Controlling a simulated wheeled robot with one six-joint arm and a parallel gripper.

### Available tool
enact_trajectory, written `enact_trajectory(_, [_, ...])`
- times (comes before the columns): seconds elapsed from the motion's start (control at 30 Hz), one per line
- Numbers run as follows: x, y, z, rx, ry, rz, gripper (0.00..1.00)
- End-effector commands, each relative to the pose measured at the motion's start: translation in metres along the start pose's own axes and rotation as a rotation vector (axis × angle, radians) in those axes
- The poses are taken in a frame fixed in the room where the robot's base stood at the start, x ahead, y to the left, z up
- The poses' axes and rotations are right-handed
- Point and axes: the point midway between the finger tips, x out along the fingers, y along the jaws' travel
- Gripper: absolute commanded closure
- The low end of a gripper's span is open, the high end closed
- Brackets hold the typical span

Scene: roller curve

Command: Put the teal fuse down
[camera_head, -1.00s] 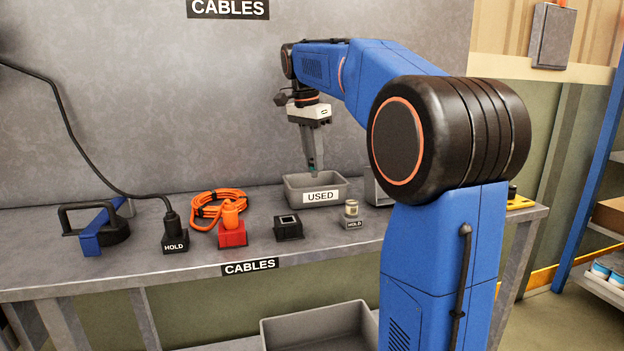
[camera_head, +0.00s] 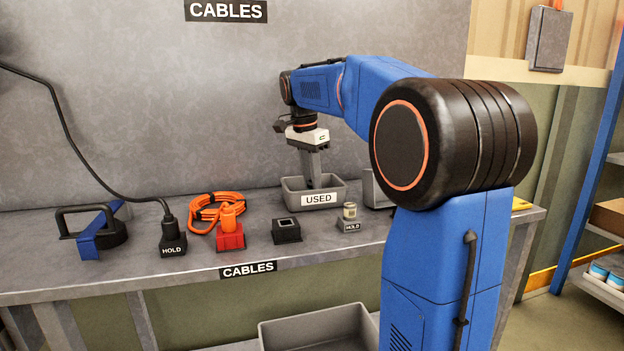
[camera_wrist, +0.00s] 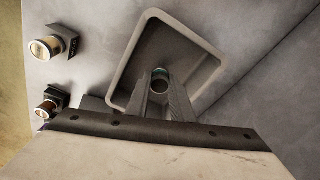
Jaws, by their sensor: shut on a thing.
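My gripper (camera_head: 315,184) points down into the grey bin labelled USED (camera_head: 290,193), with its fingertips below the bin's rim. In the wrist view, my gripper (camera_wrist: 161,88) is shut on the teal fuse (camera_wrist: 160,73), whose round end with a teal edge shows between the fingertips. The bin's rim (camera_wrist: 133,60) surrounds the fuse in that view. In the head view, the bin's front wall hides the fuse and fingertips. I cannot tell whether the fuse touches the bin's floor.
An empty black socket (camera_head: 286,230), a red block with an orange plug (camera_head: 230,237), an orange cable coil (camera_head: 203,209) and a black HOLD plug (camera_head: 173,238) line the bench.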

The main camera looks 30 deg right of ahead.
Motion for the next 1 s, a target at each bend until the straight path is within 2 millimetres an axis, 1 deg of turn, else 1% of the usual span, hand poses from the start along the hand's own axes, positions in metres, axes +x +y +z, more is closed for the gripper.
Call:
enact_trajectory(0.23, [0.006,0.0,0.001,0.0,0.0,-0.001,1.0])
enact_trajectory(0.27, [0.005,0.0,0.001,0.0,0.0,-0.001,0.72])
enact_trajectory(0.3, [0.005,0.0,0.001,0.0,0.0,-0.001,0.63])
enact_trajectory(0.33, [0.005,0.0,0.001,0.0,0.0,-0.001,0.61])
enact_trajectory(0.6, [0.005,0.0,0.001,0.0,0.0,-0.001,0.61])
enact_trajectory(0.73, [-0.001,0.0,0.0,0.0,0.0,-0.001,0.61])
enact_trajectory(0.87, [-0.018,-0.001,-0.001,0.0,0.001,-0.003,0.61])
enact_trajectory(1.0, [-0.046,-0.001,-0.001,0.0,0.001,-0.004,0.61])
